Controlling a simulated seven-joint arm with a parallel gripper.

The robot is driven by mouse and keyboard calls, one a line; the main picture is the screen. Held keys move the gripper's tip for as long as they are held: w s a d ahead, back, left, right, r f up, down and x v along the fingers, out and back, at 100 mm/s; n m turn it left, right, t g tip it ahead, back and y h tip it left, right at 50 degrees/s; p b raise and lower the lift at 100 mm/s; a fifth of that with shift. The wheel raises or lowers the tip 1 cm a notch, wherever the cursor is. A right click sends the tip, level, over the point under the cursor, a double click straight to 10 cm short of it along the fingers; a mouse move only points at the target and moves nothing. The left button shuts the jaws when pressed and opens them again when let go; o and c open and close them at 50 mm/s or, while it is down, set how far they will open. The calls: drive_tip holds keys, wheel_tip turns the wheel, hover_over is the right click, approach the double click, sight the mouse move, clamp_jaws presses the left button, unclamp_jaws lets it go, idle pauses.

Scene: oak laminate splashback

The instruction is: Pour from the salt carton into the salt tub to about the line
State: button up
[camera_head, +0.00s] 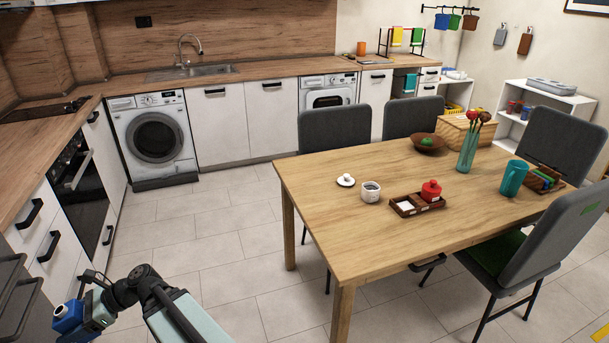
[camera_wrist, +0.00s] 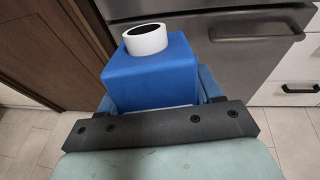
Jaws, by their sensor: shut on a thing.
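My gripper (camera_head: 88,309) is at the lower left in the head view, low over the floor by the kitchen units. It is shut on a blue carton (camera_head: 68,317), which I take for the salt carton. In the wrist view the carton (camera_wrist: 150,70) shows a short white round spout (camera_wrist: 147,40) on top. A small white tub (camera_head: 371,192) with a dark top opening stands on the wooden table, far from my gripper. It looks like the salt tub; its contents and any line are too small to tell. A white knobbed lid (camera_head: 345,180) lies beside it.
The table (camera_head: 320,225) also holds a brown tray (camera_head: 405,211) with a red pot (camera_head: 431,191), a teal mug (camera_head: 514,178), a glass vase (camera_head: 468,152) and a bowl (camera_head: 425,142). Grey chairs stand around it. Open tiled floor lies between my arm and the table.

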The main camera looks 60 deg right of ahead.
drive_tip(key=shift+d, duration=0.1)
drive_tip(key=s+d+r+m+t+h, duration=0.1)
drive_tip(key=s+d+m+t+h, duration=0.2)
drive_tip(key=d, duration=1.1)
drive_tip(key=s+d+m+t+h, duration=0.2)
drive_tip(key=s+d, duration=0.2)
drive_tip(key=d, duration=1)
drive_tip(key=s+d+r+m+t+h, duration=0.1)
drive_tip(key=s+d+m+t+h, duration=0.2)
drive_tip(key=d, duration=1.1)
drive_tip(key=s+d+r+m+g+h, duration=0.15)
drive_tip(key=s+d+h, duration=0.25)
drive_tip(key=s+d, duration=0.85)
drive_tip(key=s+d+r+m+h, duration=0.25)
drive_tip(key=s+d, duration=0.75)
drive_tip(key=d, duration=0.6)
drive_tip(key=s+d+r+m+h, duration=0.1)
drive_tip(key=s+d+m+h, duration=0.3)
drive_tip(key=s+d, duration=0.9)
drive_tip(key=s+d+r+h, duration=0.1)
drive_tip(key=d+h, duration=0.1)
drive_tip(key=d, duration=0.5)
drive_tip(key=s+d+r+h, duration=0.1)
drive_tip(key=d+h, duration=0.1)
drive_tip(key=d, duration=0.5)
drive_tip(key=shift+s+d+r+g, duration=0.15)
drive_tip(key=shift+d+r+g, duration=0.05)
drive_tip(key=shift+r+g, duration=0.2)
